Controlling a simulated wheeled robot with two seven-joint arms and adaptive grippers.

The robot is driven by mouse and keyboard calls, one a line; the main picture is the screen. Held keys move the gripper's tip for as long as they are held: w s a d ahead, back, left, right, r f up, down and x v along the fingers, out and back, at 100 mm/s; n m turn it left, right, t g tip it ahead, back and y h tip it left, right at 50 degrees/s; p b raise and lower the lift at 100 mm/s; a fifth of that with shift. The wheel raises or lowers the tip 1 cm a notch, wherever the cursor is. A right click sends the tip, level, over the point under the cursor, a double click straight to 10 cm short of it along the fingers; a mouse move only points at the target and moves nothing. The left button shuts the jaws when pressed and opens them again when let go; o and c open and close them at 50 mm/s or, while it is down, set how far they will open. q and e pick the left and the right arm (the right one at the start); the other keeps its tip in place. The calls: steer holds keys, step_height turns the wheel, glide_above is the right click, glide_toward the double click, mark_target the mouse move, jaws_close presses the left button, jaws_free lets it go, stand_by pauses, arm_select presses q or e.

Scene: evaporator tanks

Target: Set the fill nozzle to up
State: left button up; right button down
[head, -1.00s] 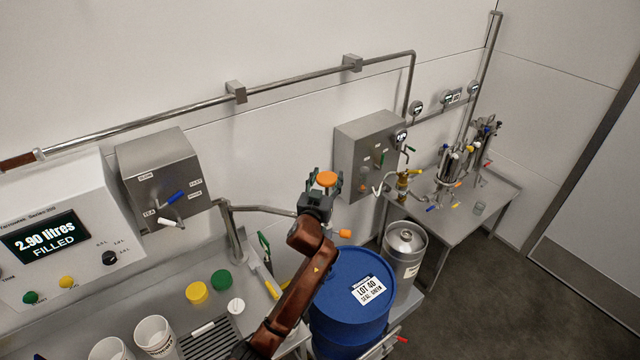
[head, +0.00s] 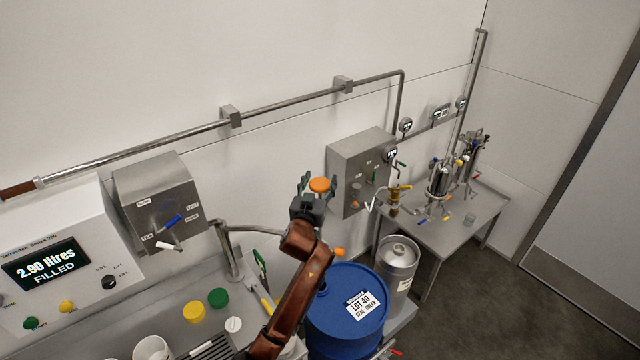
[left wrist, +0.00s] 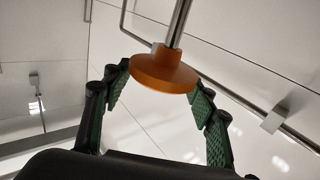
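My left gripper (head: 319,187) points upward above the blue drum, with its fingers on both sides of an orange round knob (head: 320,184). In the left wrist view the orange knob (left wrist: 164,72) sits on the end of a metal stem (left wrist: 179,25), between the green finger pads (left wrist: 160,92). The pads appear to touch its rim on both sides, so the gripper looks shut on it. I cannot make out the nozzle's outlet; my arm covers part of that area. My right gripper is not in view.
A blue drum (head: 335,325) stands beneath my left arm, beside a steel keg (head: 398,262). A grey control box (head: 345,165) is on the wall behind. Yellow (head: 194,312) and green (head: 218,297) caps lie on the bench.

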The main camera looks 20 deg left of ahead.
arm_select(q)
steer(key=o, duration=0.4)
steer(key=shift+f, duration=0.2)
steer(key=shift+c, duration=0.2)
steer(key=shift+s+f, duration=0.1)
steer(key=s+d, duration=0.1)
steer(key=s, duration=1)
steer(key=shift+s+d, duration=0.35)
